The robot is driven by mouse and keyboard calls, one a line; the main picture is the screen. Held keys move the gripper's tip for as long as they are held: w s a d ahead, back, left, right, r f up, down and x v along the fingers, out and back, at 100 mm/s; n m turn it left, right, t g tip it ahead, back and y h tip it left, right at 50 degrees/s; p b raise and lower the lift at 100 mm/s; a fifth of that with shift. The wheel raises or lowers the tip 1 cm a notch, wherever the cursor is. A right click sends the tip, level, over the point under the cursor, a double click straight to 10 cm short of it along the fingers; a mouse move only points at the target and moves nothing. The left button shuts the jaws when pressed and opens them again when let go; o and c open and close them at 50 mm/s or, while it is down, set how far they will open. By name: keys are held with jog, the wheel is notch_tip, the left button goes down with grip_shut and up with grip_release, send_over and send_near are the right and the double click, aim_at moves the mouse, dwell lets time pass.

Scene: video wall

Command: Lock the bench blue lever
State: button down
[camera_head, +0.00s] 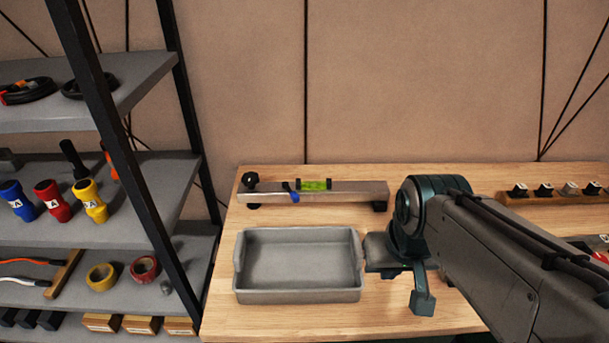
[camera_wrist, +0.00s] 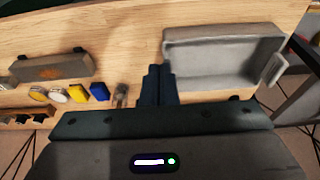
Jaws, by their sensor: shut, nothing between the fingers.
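The blue lever (camera_head: 292,192) sits on the front of a grey metal bar (camera_head: 350,192) at the back of the wooden bench, just left of a green level vial (camera_head: 314,184). I cannot make out the lever in the wrist view. My gripper (camera_wrist: 157,70) shows in the wrist view with its dark fingers together and empty. It is over the bench beside the grey tray (camera_wrist: 220,35).
The tray (camera_head: 300,296) stands in front of the bar. A black shelf rack (camera_head: 150,180) with coloured parts and tape stands left. A row of switches (camera_head: 560,192) lies back right. Yellow (camera_wrist: 77,93) and blue (camera_wrist: 99,91) pieces and a grey box (camera_wrist: 50,68) show in the wrist view.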

aim_at(290, 191)
jog(key=w+a+n+g+y+b, duration=0.1)
jog(key=w+a+n+y+b, duration=0.25)
jog(key=w, duration=1.65)
jog(key=w+f+n+y+b, duration=0.1)
jog(key=w+f, duration=0.3)
jog(key=w, duration=0.5)
jog(key=w+f+n+y, duration=0.2)
jog(key=w+f, duration=0.1)
jog(key=w, duration=0.6)
jog(key=shift+w+f+y+b, duration=0.15)
jog(key=shift+f+y+b, duration=0.2)
jog(key=shift+f+b, duration=0.05)
jog(key=a+f+p, duration=0.1)
jog(key=a+f, duration=0.7)
jog(key=a, duration=0.1)
jog(key=shift+a+p, duration=0.25)
jog(key=shift+p, duration=0.15)
jog(key=shift+s+f+m+b, duration=0.1)
jog(key=shift+s+m+b, duration=0.1)
jog(key=shift+m+b, duration=0.1)
